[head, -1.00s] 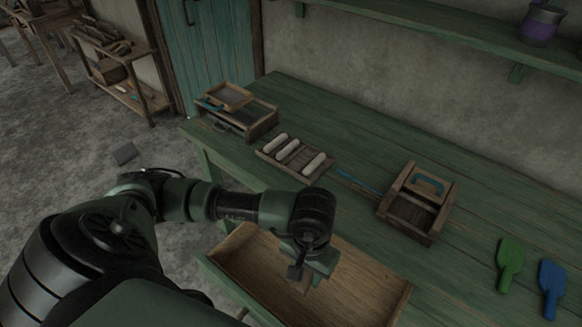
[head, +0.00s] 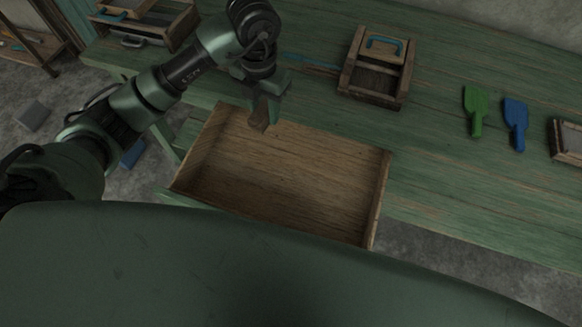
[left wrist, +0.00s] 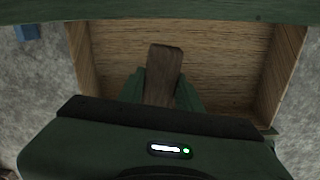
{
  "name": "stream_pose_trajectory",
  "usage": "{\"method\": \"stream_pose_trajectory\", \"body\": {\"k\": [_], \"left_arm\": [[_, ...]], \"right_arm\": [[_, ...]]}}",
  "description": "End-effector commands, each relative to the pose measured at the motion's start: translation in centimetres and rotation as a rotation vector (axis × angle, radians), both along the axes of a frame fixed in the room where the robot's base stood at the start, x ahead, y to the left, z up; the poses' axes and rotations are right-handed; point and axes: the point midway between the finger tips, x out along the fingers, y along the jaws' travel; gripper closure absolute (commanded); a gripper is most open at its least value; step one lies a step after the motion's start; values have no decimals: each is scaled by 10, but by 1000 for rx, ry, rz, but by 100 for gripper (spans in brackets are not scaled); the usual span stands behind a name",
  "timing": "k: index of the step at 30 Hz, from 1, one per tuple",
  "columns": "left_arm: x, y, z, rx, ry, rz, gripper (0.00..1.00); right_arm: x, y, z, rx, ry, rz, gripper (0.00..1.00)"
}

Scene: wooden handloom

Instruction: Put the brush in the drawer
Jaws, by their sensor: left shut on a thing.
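My left gripper (head: 266,95) is shut on a brown wooden piece, which I take to be the brush (head: 261,121). No bristles show. The gripper holds it over the back left part of the open drawer (head: 290,180). In the left wrist view the brush (left wrist: 164,70) sticks out between the two fingers (left wrist: 160,92), with the drawer's bare wooden floor (left wrist: 220,60) behind it. The drawer is pulled out from under the green table and looks empty in the parts I see. My right gripper is not in view.
On the green table (head: 440,180) stand a wooden box with a blue handle (head: 376,70), a green scoop-like tool (head: 475,108) and a blue one (head: 515,120). Another wooden case (head: 145,28) is at the back left. A framed item (head: 567,140) lies at the right edge.

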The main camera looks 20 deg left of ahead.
Motion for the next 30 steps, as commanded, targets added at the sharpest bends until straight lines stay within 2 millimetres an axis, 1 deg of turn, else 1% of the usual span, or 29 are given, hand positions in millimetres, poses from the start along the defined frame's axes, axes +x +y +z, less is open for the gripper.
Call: {"method": "stream_pose_trajectory", "body": {"k": [1, 3, 5, 7, 11, 12, 18, 21, 24, 30], "left_arm": [[2, 0, -1, -3, 1, 59, 100], [4, -1, 0, -5, 3, 122, 100], [4, -1, -3, -7, 6, 153, 100], [4, -1, -11, -6, 10, 169, 100], [3, -1, -41, -6, 14, 171, 100], [2, -1, -53, -5, 13, 172, 100], [2, -1, -107, -6, 12, 170, 100], [3, -1, -130, -5, 11, 169, 100], [3, -1, -146, -6, 9, 167, 100], [4, -1, -163, -6, 7, 167, 100]], "right_arm": [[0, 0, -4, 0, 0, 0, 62], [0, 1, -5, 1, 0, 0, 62], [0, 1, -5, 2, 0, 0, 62], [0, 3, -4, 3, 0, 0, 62], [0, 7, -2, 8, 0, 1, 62], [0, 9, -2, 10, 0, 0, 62], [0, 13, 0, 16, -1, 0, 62], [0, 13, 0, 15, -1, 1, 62], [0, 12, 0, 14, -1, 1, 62], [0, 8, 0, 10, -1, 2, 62]]}}
